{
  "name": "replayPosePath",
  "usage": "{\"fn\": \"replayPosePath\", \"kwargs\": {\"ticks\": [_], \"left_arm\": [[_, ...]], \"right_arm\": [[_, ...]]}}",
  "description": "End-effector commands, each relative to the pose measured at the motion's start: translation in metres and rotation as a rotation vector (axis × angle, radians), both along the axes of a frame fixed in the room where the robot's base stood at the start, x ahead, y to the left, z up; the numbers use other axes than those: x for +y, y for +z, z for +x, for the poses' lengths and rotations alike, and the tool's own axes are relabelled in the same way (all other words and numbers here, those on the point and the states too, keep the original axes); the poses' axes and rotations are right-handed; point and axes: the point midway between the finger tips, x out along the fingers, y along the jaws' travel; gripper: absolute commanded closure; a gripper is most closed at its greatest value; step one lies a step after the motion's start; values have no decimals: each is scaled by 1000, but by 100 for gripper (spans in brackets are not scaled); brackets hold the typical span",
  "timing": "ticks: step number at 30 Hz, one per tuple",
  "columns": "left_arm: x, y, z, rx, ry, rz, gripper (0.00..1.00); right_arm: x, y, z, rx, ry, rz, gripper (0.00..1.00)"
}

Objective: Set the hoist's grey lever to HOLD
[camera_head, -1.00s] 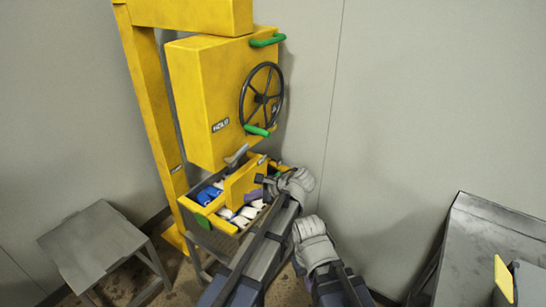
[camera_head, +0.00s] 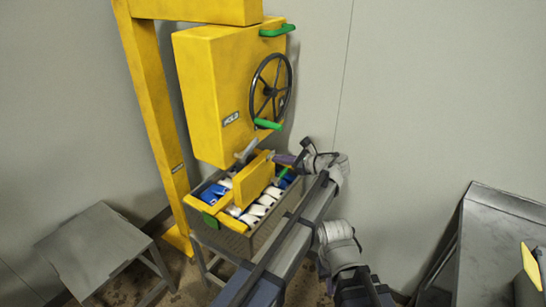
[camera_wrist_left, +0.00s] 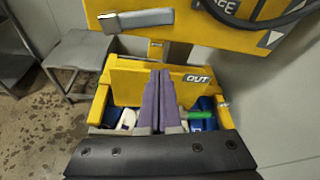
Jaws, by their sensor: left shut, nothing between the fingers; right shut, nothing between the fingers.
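The hoist is a yellow box (camera_head: 205,95) with a black handwheel and a label reading HOLD (camera_head: 231,118) low on its face. Its grey lever (camera_head: 246,150) sticks out at the bottom edge; in the left wrist view the lever (camera_wrist_left: 140,19) lies nearly level across the top. A label ending in EE (camera_wrist_left: 222,5) shows to its right. My left gripper (camera_head: 279,159) is shut and empty, right of the lever and apart from it. Its purple fingers (camera_wrist_left: 157,90) also show in the left wrist view, below the lever. My right arm shows, but I cannot make out its fingers.
Below the box stands a basket (camera_head: 248,243) of blue and white items with an upright yellow panel (camera_head: 253,180); the panel is labelled OUT in the left wrist view (camera_wrist_left: 198,79). A grey stool (camera_head: 95,240) stands left. A grey bench (camera_head: 500,235) stands right.

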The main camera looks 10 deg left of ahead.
Motion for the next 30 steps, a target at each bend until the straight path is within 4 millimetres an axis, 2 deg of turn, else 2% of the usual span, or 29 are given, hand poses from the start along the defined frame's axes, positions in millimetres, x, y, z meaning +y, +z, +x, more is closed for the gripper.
{"fn": "replayPosePath", "kwargs": {"ticks": [9, 13, 15, 18, 24, 30], "left_arm": [[57, -25, 26, 1, 5, -1, 100], [78, -28, 36, -1, 3, -1, 100], [75, -9, 31, 0, 1, -1, 100], [76, 0, 28, 0, 1, -1, 100], [77, 10, 25, 0, 1, -1, 100], [77, 11, 24, 0, 1, -1, 100]], "right_arm": [[0, -25, 0, 0, 0, 0, 100], [0, -28, 0, 0, 0, 0, 100], [0, -9, 0, 0, 0, 0, 100], [0, 0, 0, 0, 0, 0, 100], [0, 10, 0, 0, 0, 0, 100], [0, 11, 0, 0, 0, 0, 100]]}}
